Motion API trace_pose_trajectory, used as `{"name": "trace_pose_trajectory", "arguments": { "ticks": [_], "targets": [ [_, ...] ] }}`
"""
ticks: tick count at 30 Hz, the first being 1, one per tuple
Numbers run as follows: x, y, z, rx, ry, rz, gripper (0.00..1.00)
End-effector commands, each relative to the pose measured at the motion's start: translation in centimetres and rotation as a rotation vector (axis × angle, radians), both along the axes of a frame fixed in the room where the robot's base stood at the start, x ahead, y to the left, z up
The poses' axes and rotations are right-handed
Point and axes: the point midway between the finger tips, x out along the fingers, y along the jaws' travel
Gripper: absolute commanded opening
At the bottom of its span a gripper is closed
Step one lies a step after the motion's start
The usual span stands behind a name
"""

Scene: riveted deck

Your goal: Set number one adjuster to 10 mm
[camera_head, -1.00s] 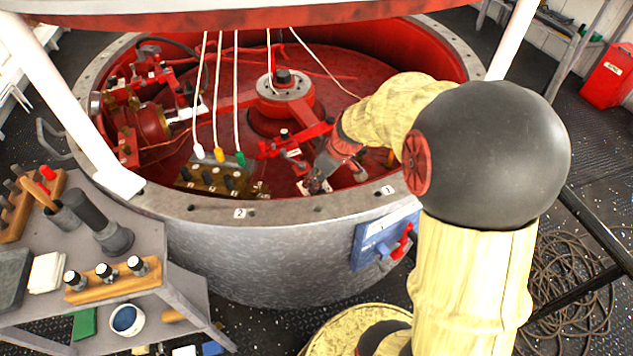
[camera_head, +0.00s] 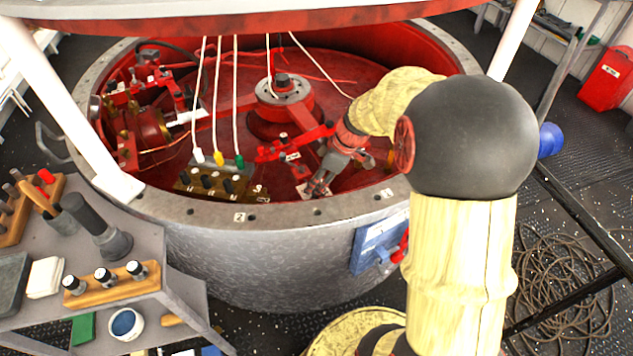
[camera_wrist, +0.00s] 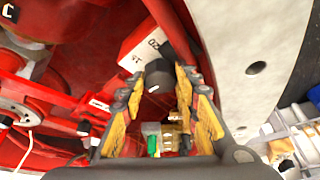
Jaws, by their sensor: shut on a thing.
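My gripper (camera_head: 318,187) reaches down inside the red pit, near the rim plate marked 1 (camera_head: 387,193). In the wrist view my gripper (camera_wrist: 162,77) has its two yellow-padded fingers closed around a dark round knob (camera_wrist: 158,76) with a short white mark on its face. Other figures on the scale are hidden by the knob and fingers. In the head view the gripper hides the knob.
The grey pit rim (camera_head: 285,213) runs close beside my gripper. To the left is a brass block (camera_head: 207,183) with black knobs and white, yellow and green plugs on hanging cables. Red linkage arms (camera_head: 290,145) lie close to my wrist. A tool bench (camera_head: 150,240) stands at front left.

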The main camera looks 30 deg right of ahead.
Motion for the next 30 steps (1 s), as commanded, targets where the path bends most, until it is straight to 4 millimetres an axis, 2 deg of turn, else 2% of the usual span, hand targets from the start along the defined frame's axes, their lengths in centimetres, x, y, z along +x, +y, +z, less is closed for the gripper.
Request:
{"name": "trace_pose_trajectory", "arguments": {
  "ticks": [6,7,16,26,30],
  "targets": [
    [0.0,0.0,0.0,-0.001,-0.001,-0.001,0.06],
    [0.0,0.0,0.0,-0.001,-0.001,-0.001,0.31],
    [0.0,0.0,0.0,0.000,0.000,-0.001,0.48],
    [0.0,-0.1,0.2,0.000,0.000,-0.001,0.49],
    [-0.3,-0.4,1.4,-0.002,-0.003,-0.002,0.49]
  ]
}}
